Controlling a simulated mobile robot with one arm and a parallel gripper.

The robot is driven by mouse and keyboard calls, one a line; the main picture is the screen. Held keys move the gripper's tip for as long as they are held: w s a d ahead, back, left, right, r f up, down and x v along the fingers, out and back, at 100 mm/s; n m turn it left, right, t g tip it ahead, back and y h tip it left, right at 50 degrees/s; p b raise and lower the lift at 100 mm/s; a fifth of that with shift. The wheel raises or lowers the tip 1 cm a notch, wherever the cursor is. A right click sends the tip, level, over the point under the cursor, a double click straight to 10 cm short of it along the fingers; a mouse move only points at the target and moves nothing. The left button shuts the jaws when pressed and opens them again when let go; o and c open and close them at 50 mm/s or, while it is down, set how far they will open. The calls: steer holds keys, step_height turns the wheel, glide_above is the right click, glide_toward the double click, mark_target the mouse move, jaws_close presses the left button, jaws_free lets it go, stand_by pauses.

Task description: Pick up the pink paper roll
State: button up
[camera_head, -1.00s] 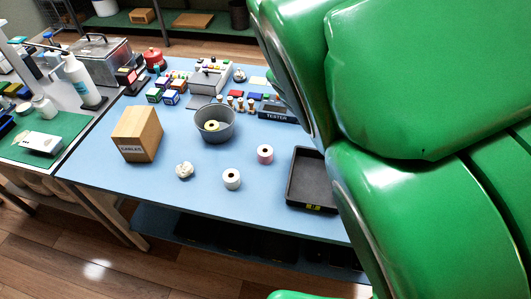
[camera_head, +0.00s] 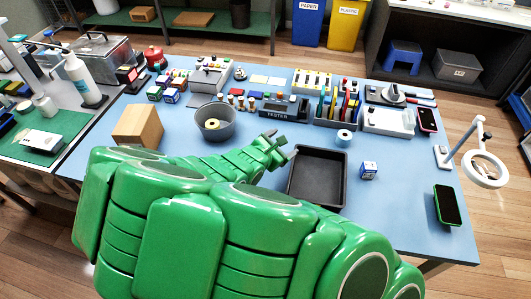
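The pink paper roll cannot be made out in the head view; my green arm covers the part of the blue table where it stood a second earlier. My gripper (camera_head: 284,147) is over the table between the grey bowl and the black tray. Its dark fingers are small and partly hidden by the wrist, so I cannot tell whether they are open or whether anything is between them.
The grey bowl (camera_head: 230,131) holds a yellowish roll. The black tray (camera_head: 318,205) lies right of my gripper. A white roll with a blue core (camera_head: 344,138) stands behind the tray. A wooden box (camera_head: 138,124) stands left. The blue table (camera_head: 400,215) is mostly clear at the right.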

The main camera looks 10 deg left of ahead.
steer(key=a+f+n+y, duration=0.1)
steer(key=a+n, duration=0.1)
steer(key=s+a+f+n, duration=0.1)
steer(key=a+f+n, duration=0.1)
steer(key=s+a+f+n+y, duration=0.1)
steer(key=a+f+n, duration=0.1)
steer(key=shift+s+a+t+y, duration=0.15)
steer(key=shift+t+y, duration=0.15)
steer(key=shift+t, duration=0.1)
steer(key=shift+x, duration=3.85)
steer(key=shift+a, duration=0.1)
steer(key=c, duration=1.1)
steer(key=shift+r, duration=4.95)
